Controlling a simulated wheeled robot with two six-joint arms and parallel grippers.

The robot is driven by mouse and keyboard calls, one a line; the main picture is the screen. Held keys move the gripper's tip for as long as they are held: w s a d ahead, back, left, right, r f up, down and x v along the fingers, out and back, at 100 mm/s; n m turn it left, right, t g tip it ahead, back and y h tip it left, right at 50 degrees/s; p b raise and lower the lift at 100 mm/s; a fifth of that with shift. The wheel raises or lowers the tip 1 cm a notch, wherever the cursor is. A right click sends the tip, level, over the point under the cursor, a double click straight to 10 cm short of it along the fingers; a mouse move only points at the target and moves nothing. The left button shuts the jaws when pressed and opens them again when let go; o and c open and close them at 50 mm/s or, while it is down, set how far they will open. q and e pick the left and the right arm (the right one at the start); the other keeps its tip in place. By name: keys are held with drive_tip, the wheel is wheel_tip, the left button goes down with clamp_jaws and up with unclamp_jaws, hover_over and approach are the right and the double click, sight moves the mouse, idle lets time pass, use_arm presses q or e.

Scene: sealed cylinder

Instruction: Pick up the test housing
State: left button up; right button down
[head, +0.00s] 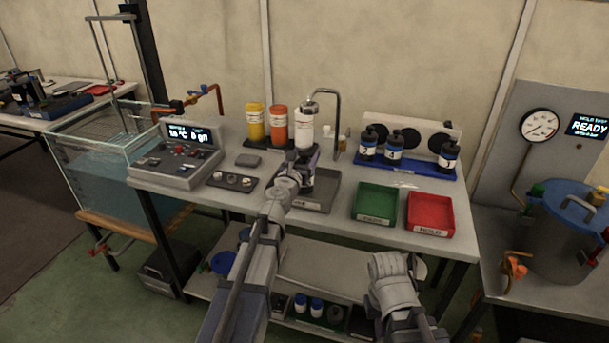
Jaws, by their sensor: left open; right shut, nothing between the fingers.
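No label marks a test housing, so I cannot tell for sure which thing it is. Several dark cylinders with white and blue labels (394,146) stand upright on a blue tray at the back right of the bench. My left gripper (309,160) is open over a grey tray (324,197), just in front of a white bottle (304,131). Its fingers are small and dark, and I cannot tell whether anything stands between them. My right gripper (411,264) is shut and empty, low in front of the bench edge, away from the cylinders.
A green bin (376,204) and a red bin (430,213) sit at the bench's front right. Yellow (256,123) and orange (279,126) bottles stand behind. A control box (178,155) is at left, by a water tank (95,165). A metal pot (565,235) stands at far right.

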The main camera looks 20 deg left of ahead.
use_arm(q)
drive_tip(key=w, duration=0.2)
drive_tip(key=shift+w+d, duration=0.1)
drive_tip(key=shift+w, duration=0.2)
drive_tip(key=shift+c, duration=0.2)
clamp_jaws()
idle(0.9)
